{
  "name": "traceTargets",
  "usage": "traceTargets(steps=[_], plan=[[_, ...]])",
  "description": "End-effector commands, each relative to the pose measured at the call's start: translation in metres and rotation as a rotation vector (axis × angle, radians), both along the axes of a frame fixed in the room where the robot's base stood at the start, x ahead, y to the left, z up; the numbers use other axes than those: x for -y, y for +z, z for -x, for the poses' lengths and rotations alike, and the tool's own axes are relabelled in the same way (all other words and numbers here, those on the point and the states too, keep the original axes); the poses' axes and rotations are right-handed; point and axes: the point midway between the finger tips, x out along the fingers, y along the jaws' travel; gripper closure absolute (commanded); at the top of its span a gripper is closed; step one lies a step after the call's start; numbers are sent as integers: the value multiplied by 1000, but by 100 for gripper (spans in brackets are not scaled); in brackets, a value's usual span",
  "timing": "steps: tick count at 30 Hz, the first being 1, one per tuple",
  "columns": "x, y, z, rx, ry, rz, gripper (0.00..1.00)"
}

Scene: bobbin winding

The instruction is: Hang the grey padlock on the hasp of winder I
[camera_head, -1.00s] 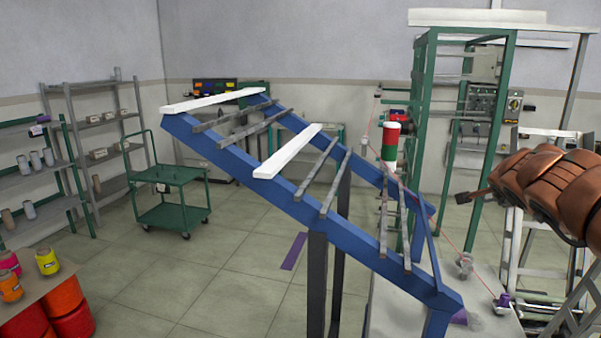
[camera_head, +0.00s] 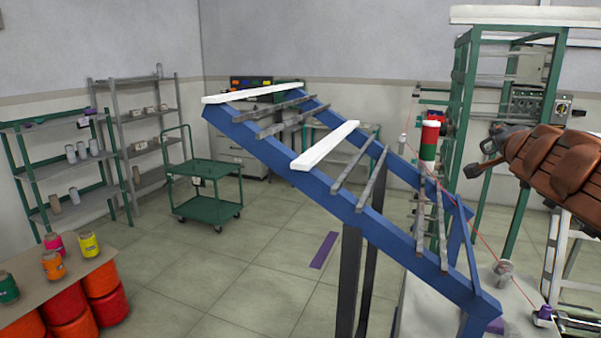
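My gripper (camera_head: 482,161) is at the right, at the end of my copper-coloured arm, seen from the side against the green frame. Its dark fingers are small here and I cannot tell whether they are open or shut, or whether they hold anything. I cannot make out the grey padlock or a hasp in this view. A green-framed machine (camera_head: 465,75) with grey control boxes (camera_head: 525,100) stands behind my gripper. I see no label that tells whether it is winder I.
A sloping blue rack (camera_head: 290,160) with grey bars fills the middle. A green trolley (camera_head: 205,205), shelving (camera_head: 75,165) and a table with coloured cones (camera_head: 25,268) stand to the left. Open floor (camera_head: 265,235) lies between the trolley and rack.

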Motion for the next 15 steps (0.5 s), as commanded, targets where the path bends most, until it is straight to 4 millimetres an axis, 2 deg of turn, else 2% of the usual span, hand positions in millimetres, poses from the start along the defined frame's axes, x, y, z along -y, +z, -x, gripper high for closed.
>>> traceTargets(steps=[15], plan=[[-71, 35, 2, 87, 185, 111, 100]])
